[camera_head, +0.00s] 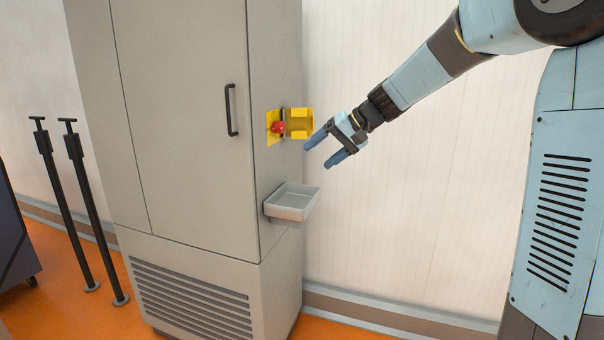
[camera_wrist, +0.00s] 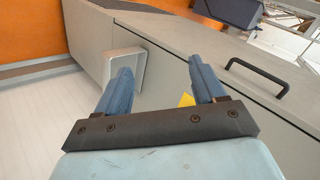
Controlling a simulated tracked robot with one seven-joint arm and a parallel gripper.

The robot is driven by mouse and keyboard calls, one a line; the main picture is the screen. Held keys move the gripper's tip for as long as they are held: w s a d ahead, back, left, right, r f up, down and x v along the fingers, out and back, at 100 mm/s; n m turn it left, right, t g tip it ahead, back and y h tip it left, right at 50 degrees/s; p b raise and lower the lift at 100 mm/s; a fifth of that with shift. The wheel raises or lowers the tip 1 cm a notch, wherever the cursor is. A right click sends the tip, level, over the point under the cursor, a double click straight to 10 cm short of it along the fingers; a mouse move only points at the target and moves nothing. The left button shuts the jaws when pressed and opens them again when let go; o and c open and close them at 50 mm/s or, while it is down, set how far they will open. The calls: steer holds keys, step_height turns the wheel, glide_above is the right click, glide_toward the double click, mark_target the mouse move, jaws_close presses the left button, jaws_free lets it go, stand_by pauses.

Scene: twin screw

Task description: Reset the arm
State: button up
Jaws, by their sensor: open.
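My gripper (camera_head: 322,148) is open and empty, held in the air at the end of my blue arm. It is just right of a yellow bracket (camera_head: 299,123) on the side of a tall grey cabinet (camera_head: 190,120). A red part (camera_head: 278,127) sits at the bracket's left portion. In the wrist view, the two blue fingers of my gripper (camera_wrist: 158,80) are spread wide with nothing between them but the cabinet side behind. A small yellow corner (camera_wrist: 186,99) shows beside the right finger; the rest of the bracket is hidden there.
A grey open tray (camera_head: 291,202) is fixed to the cabinet side below the bracket; it also shows in the wrist view (camera_wrist: 136,55). A black door handle (camera_head: 231,110) protrudes from the cabinet front. Two black posts (camera_head: 82,190) stand left. The wall right of the cabinet is bare.

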steer(key=s+d+f+t+h, duration=0.1)
steer(key=s+d+h, duration=0.2)
steer(key=s+d, duration=0.3)
steer(key=s+d+f+h, duration=0.1)
steer(key=s+d+h, duration=0.2)
steer(key=s, duration=1.2)
steer(key=s+d+f+m+t+h, duration=0.1)
steer(key=s+d+f+h, duration=0.1)
steer(key=s+d, duration=0.7)
steer(key=shift+s+t+h, duration=0.3)
steer(key=shift+s+h, duration=0.3)
steer(key=shift+s, duration=0.35)
steer(key=shift+c, duration=0.2)
